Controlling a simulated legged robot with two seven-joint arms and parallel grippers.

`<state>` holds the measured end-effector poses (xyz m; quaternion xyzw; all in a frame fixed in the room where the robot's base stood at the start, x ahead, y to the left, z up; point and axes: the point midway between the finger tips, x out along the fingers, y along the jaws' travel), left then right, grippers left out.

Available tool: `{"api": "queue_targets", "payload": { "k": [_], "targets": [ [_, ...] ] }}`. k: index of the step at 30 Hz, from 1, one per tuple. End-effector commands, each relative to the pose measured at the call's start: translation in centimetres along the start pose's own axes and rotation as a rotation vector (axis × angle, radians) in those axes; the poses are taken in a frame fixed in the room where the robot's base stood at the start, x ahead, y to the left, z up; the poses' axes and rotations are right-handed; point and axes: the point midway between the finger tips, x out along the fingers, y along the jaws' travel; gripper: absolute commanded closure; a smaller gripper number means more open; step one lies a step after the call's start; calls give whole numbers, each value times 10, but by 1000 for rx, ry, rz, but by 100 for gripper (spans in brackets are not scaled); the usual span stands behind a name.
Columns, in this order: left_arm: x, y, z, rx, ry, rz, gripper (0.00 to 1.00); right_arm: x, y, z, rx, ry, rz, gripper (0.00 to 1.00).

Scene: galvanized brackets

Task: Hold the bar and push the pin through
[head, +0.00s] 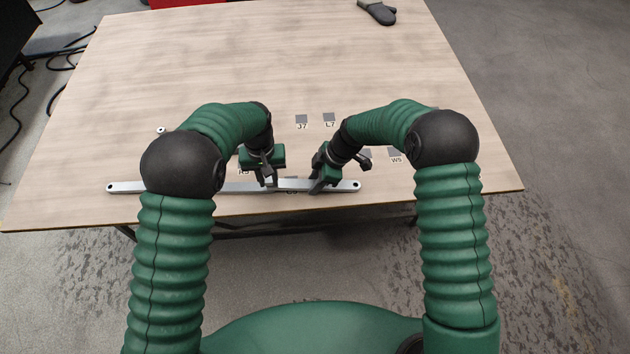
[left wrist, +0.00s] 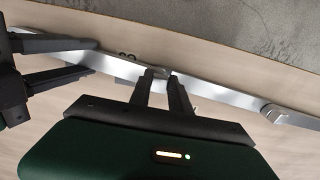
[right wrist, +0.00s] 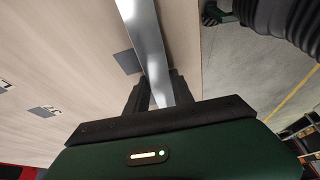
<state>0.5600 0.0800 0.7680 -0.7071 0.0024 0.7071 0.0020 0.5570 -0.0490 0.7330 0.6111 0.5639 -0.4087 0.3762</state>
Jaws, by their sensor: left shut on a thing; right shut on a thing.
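A long, flat, silvery bar (head: 240,187) lies along the table's front edge, with a round hole near each visible end. My left gripper (head: 268,180) is shut on the bar right of its middle; its fingers also show on the bar (left wrist: 215,92) in the left wrist view (left wrist: 168,75). My right gripper (head: 316,187) is shut on the bar near its right end; in the right wrist view its fingers (right wrist: 158,92) stand on either side of the bar (right wrist: 147,45). A step or overlap in the metal shows in the left wrist view. I cannot make out a pin.
A small pale ring-shaped part (head: 160,130) shows behind my left arm. Grey marked squares such as J7 (head: 301,119) and L7 (head: 329,117) are on the table (head: 230,50). The table's back half is mostly clear.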

Motion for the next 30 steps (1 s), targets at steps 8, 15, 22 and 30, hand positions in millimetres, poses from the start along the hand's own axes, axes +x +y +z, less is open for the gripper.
{"api": "queue_targets", "payload": {
  "k": [8,15,22,30],
  "targets": [
    [0,0,0,0,0,0,52,0,0,0,0,0,1,100],
    [0,0,0,0,0,0,52,0,0,0,0,1,1,100],
    [-18,0,-1,0,2,0,52,0,0,0,0,1,1,100],
    [-44,0,-1,0,2,0,52,0,0,0,0,1,1,100]
  ]
}}
